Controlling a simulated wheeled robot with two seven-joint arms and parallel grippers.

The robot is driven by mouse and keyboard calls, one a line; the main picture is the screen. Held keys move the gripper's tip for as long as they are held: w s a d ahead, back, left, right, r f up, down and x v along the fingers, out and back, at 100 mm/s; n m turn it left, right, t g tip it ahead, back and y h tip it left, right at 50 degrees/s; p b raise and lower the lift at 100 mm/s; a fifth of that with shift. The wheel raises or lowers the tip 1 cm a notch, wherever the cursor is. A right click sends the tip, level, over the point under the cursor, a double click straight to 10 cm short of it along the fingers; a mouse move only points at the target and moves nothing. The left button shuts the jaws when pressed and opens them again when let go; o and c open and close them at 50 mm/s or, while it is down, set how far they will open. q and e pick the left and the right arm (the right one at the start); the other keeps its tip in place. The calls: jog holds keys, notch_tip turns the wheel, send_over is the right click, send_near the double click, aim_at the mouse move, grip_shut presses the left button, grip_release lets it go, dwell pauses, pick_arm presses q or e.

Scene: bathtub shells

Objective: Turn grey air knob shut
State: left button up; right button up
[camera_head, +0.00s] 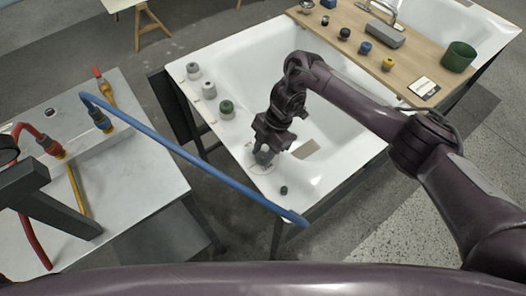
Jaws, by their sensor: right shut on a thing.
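My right gripper (263,156) reaches down over the near left corner of the white bathtub shell (230,62). It is shut on a small grey thing at the rim, probably the grey air knob, which its fingers mostly hide. A faint round marking shows on the rim around it. A small dark knob (284,190) stands apart, nearer the front corner. A dark grey shape at the left edge, over the bench, may be my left gripper (72,215); its jaws cannot be made out.
A blue hose (200,160) crosses from the left bench (140,165) to the tub's front corner. Two grey knobs and a green knob (227,107) line the left rim. A wooden board (400,50) behind holds several small knobs and a green cup (458,56).

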jog(key=shift+w, duration=0.1)
jog(key=o, duration=1)
jog(key=p+v, duration=0.1)
jog(key=v, duration=0.6)
jog(key=shift+d+r, duration=0.2)
jog(key=shift+r, duration=0.15)
